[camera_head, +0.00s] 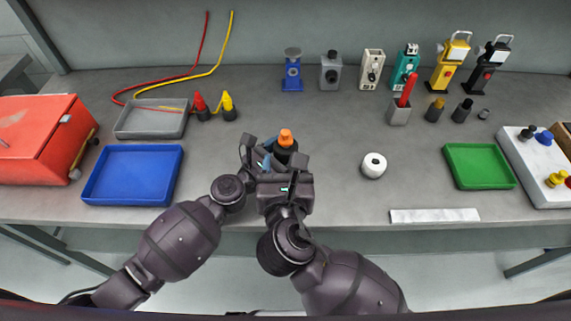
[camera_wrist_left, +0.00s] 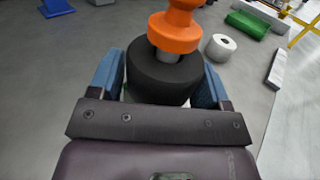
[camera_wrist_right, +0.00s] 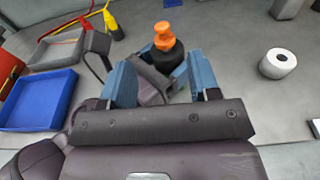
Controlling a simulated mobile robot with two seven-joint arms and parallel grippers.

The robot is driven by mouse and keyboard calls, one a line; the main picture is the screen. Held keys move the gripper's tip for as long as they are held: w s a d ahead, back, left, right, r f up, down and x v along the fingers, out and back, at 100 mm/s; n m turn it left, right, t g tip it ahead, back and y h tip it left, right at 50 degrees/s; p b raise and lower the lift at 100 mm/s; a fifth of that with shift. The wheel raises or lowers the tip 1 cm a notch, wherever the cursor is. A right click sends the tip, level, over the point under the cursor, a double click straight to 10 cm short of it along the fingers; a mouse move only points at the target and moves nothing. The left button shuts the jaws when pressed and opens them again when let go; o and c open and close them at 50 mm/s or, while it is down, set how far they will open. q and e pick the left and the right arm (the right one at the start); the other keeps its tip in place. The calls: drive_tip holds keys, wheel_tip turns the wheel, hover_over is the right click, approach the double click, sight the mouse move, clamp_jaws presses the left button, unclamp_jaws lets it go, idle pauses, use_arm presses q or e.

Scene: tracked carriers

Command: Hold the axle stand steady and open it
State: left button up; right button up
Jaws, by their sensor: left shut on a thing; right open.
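The axle stand shows as a black round body with an orange knobbed top (camera_head: 286,137), upright near the middle of the bench. In the left wrist view its black body (camera_wrist_left: 160,78) sits between the blue fingers of my left gripper (camera_wrist_left: 162,85), which is shut on it. The orange top sits on a short grey stem above the body. My right gripper (camera_wrist_right: 163,80) is open and empty, close on the near side of the stand. Part of my left gripper shows between its fingers, and the orange top (camera_wrist_right: 164,37) is just beyond them. The stand's bottom is hidden.
A white roll (camera_head: 373,165) stands to the right, with a green tray (camera_head: 479,166) farther right. A blue tray (camera_head: 132,175) and a grey tray (camera_head: 152,122) lie left. Several devices line the back. A white strip (camera_head: 434,216) lies at the front edge.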

sight(286, 136)
drive_tip(key=w, duration=0.4)
drive_tip(key=w+f, duration=0.1)
drive_tip(key=w, duration=0.3)
drive_tip(key=w+f, duration=0.1)
drive_tip(key=w, duration=0.2)
drive_tip(key=shift+w+d, duration=0.1)
drive_tip(key=shift+w, duration=0.3)
clamp_jaws()
idle(0.5)
drive_tip(key=shift+r, duration=1.1)
drive_tip(key=shift+r, duration=0.1)
